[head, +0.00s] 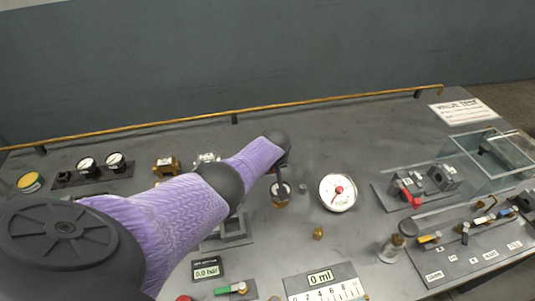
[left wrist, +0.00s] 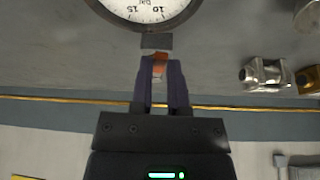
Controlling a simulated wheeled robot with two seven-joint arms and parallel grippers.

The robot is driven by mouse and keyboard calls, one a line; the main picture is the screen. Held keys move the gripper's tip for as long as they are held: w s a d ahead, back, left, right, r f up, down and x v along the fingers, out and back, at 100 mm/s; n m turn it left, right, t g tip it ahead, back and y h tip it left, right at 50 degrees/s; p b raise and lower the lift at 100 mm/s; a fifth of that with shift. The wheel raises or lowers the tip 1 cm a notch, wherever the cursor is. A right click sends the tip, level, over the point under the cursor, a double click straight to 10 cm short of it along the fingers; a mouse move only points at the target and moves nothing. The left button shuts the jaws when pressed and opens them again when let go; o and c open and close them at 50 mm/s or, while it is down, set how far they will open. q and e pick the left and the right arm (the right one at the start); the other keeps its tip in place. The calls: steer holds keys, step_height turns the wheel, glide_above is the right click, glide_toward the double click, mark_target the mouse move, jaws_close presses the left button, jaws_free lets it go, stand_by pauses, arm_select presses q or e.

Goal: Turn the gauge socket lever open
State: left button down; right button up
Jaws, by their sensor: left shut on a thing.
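In the left wrist view my left gripper (left wrist: 160,65) is shut on a small orange lever (left wrist: 159,68), which shows between the dark purple fingers. I take it for the gauge socket lever; its ends are partly hidden. A small grey block (left wrist: 157,41) sits just past the fingertips. Beyond it is a round white gauge (left wrist: 150,12) marked in bar, cut off by the picture's edge. My right gripper is not in view.
A brass fitting (head: 165,166) and silver fitting (left wrist: 265,73) lie to the arm's far side. A brass rail (head: 235,113) runs along the back. A glass tank (head: 490,160) stands far right.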

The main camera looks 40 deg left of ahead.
arm_select(q)
steer(key=shift+w+d+n+y+b, duration=0.3)
steer(key=shift+n+b, duration=0.1)
steer(key=shift+n, duration=0.5)
steer(key=c, duration=0.6)
jaws_free()
steer(key=p+v, duration=1)
steer(key=shift+w, duration=0.25)
